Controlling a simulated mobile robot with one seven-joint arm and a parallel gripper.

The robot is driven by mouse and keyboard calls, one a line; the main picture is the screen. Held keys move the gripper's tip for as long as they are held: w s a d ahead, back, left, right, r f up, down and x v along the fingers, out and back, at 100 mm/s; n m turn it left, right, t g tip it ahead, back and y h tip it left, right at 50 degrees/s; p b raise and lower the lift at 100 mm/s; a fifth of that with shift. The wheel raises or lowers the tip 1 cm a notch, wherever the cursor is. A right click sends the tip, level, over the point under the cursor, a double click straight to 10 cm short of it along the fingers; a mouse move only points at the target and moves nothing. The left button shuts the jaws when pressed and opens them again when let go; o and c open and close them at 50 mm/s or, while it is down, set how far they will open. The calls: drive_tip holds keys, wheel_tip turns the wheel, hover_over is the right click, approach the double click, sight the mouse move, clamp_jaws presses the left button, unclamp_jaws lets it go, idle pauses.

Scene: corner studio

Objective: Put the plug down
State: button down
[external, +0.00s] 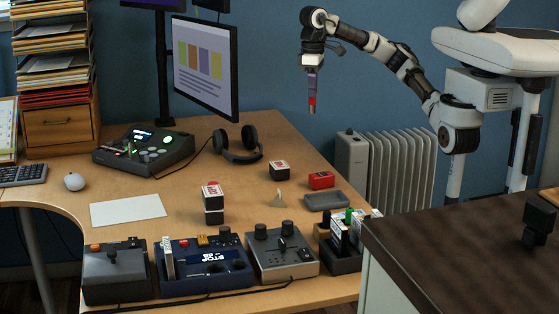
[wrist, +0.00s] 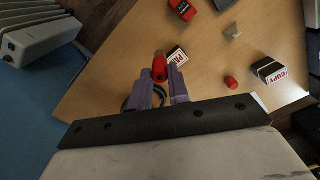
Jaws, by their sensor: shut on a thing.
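The plug (wrist: 159,67) is a small red piece held between the fingertips of my gripper (wrist: 160,78) in the wrist view. In the external view my gripper (external: 312,82) points down in the air, high above the far right side of the desk. The plug's red end (external: 312,101) shows at its tip there. The gripper is shut on the plug, apart from the desk (external: 255,190). The fingers hide part of the plug.
Labelled blocks (external: 279,167), a red box (external: 321,180), a pale wedge (external: 279,199) and a grey tray (external: 326,201) stand on the desk. Headphones (external: 249,137) lie by the monitor (external: 205,65). Control boxes (external: 204,266) line the front. A radiator (external: 400,165) stands beyond the desk.

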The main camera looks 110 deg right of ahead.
sight(313, 112)
drive_tip(key=shift+s+d+f, duration=0.2)
drive_tip(key=shift+d+f, duration=0.05)
drive_tip(key=shift+d, duration=0.2)
wheel_tip(313, 112, down, 20)
drive_tip(key=shift+r+b, duration=0.25)
drive_tip(key=shift+b, duration=0.2)
drive_tip(key=shift+f, duration=0.1)
drive_tip(key=shift+f, duration=0.15)
drive_tip(key=c, duration=1.3)
unclamp_jaws()
wheel_tip(313, 112, up, 12)
drive_tip(key=shift+r, duration=0.25)
